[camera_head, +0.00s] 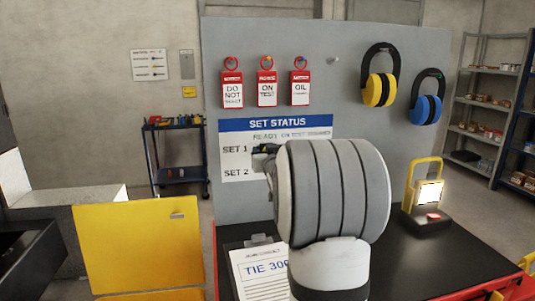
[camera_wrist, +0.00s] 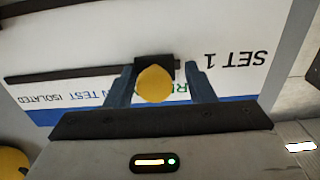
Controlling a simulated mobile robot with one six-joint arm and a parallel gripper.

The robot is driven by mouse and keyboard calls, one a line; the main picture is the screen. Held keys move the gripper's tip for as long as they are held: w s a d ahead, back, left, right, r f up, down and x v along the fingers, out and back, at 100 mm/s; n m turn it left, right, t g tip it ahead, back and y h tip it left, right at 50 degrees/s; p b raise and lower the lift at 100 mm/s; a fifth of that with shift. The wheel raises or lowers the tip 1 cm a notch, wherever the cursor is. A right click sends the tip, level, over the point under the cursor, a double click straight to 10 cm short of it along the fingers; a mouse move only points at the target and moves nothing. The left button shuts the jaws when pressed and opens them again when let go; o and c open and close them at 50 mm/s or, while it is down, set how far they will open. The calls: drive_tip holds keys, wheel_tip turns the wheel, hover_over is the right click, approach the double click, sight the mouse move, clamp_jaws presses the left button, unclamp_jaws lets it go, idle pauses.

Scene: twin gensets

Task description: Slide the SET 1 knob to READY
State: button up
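The SET STATUS board (camera_head: 276,124) is on the grey panel, with rows SET 1 and SET 2. In the wrist view the board (camera_wrist: 225,30) appears upside down. The SET 1 knob (camera_wrist: 154,85) is yellow on a black block, at the slot's end nearest the SET 1 label. In the head view my arm hides the knob and most of the gripper (camera_head: 265,150).
Red tags (camera_head: 267,88) and yellow (camera_head: 378,89) and blue (camera_head: 426,109) ear defenders hang above. A work lamp (camera_head: 428,195) and a clipboard (camera_head: 262,270) are on the black bench top (camera_head: 455,258). My arm covers the board's lower right.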

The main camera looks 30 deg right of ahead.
drive_tip(key=shift+o, duration=0.4)
drive_tip(key=shift+a, duration=0.15)
drive_tip(key=v, duration=0.7)
drive_tip(key=shift+s+b, duration=0.4)
